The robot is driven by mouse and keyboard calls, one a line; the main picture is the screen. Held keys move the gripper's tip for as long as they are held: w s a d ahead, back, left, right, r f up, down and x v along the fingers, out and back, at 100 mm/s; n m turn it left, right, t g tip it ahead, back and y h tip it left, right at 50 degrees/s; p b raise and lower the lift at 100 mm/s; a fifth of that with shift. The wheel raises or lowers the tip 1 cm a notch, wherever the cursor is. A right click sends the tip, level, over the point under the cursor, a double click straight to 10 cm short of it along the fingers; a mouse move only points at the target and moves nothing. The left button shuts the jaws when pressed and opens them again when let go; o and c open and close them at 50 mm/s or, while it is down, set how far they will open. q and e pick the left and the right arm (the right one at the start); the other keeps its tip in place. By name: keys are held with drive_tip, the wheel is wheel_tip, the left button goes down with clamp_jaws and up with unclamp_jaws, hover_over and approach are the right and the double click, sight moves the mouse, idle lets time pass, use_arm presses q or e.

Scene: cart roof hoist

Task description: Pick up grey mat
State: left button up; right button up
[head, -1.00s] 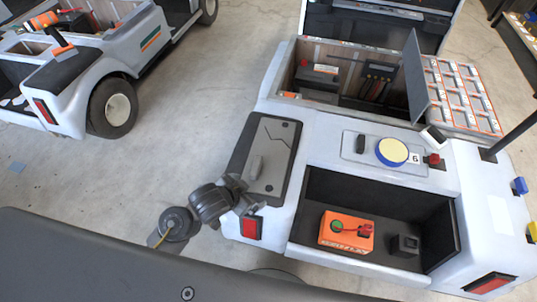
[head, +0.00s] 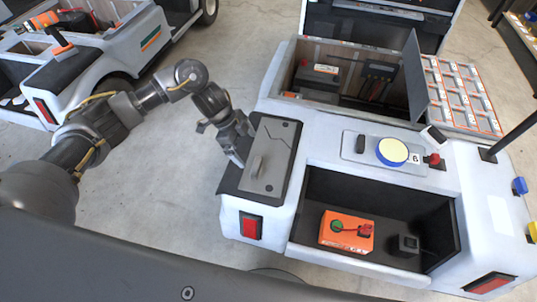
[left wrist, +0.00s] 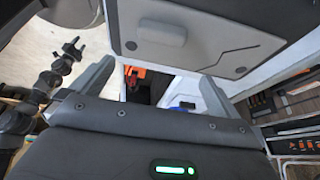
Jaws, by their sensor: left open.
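The grey mat (head: 275,145) is a flat panel with thin dark lines and a raised grip block. It lies on a dark pad on the left deck of the white cart. In the left wrist view the mat (left wrist: 215,40) fills the top, beyond the fingers. My left gripper (head: 236,152) is open at the mat's left edge, its fingers pointing down; contact cannot be told. Its two spread fingers also show in the left wrist view (left wrist: 155,88), with nothing held. A dark arm at the left of that view seems to be my right one; its jaws are unclear.
An orange box (head: 346,232) and a small black block (head: 406,246) sit in the cart's dark front bay. An open compartment (head: 352,80) lies behind. Another cart (head: 100,60) stands back left.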

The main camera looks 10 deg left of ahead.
use_arm(q)
drive_tip(key=a, duration=0.1)
approach(258, 165)
drive_tip(key=x, duration=0.2)
drive_tip(key=shift+s+d+f, duration=0.1)
drive_tip(key=shift+d+f, duration=0.15)
drive_tip(key=shift+f, duration=0.1)
drive_tip(key=shift+x, duration=2.85)
drive_tip(key=shift+a, duration=0.2)
drive_tip(key=shift+c, duration=0.4)
drive_tip(key=c, duration=1.2)
drive_tip(key=shift+o, duration=0.2)
